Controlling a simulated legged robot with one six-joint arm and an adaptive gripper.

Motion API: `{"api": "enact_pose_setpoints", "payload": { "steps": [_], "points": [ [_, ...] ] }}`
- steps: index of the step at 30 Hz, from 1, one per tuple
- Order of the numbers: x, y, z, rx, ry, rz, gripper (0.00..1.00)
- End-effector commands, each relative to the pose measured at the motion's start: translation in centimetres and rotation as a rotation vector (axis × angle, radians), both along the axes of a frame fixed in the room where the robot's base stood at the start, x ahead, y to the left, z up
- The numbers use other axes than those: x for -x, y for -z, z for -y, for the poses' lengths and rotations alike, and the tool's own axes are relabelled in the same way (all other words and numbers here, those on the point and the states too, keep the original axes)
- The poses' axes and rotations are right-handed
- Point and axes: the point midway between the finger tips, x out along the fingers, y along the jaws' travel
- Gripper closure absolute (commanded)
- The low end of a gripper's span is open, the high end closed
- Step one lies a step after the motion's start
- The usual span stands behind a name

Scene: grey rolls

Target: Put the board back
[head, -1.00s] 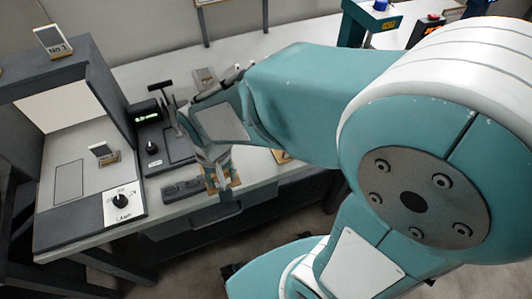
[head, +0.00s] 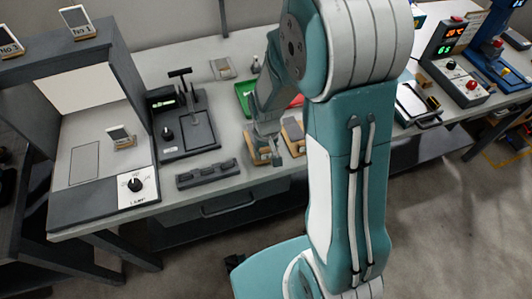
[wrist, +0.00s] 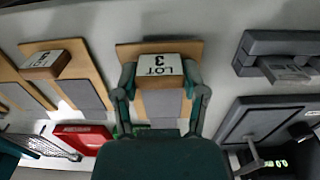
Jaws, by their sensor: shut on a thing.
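A light wooden board (wrist: 129,52) with a grey patch and a block marked LOT 3 (wrist: 160,66) shows in the wrist view. My gripper (wrist: 160,76) is shut on that block, one finger on each side. In the head view my gripper (head: 265,154) is over the front of the bench, and part of the held board (head: 255,158) shows below it. I cannot tell whether the board touches the bench. A similar board (head: 293,133) lies just right of it; its LOT block (wrist: 46,64) shows in the wrist view, its number unclear.
A dark grey slotted rack (head: 208,173) lies left of the gripper, with a black stand (head: 187,135) behind it. A green tray (head: 243,97) and a red tray (wrist: 82,136) are close by. A lamp booth (head: 105,130) stands at the left. My arm hides part of the bench.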

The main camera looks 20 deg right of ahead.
Motion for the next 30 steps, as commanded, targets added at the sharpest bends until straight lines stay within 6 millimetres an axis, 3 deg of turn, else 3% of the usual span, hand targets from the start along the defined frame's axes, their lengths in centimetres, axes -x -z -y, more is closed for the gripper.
{"api": "enact_pose_setpoints", "payload": {
  "steps": [3, 13, 14, 15, 16, 30],
  "points": [
    [0.09, 1.37, 0.14, -0.002, 0.000, -0.002, 0.92],
    [0.06, 1.69, -0.05, 0.000, 0.000, 0.000, 0.92],
    [0.06, 1.69, -0.05, 0.000, 0.000, 0.000, 0.35],
    [0.06, 1.67, -0.05, 0.000, 0.000, 0.000, 0.17],
    [0.05, 1.67, -0.05, 0.000, 0.000, 0.000, 0.10],
    [0.02, 1.23, 0.00, 0.000, 0.000, 0.003, 0.10]
  ]
}}
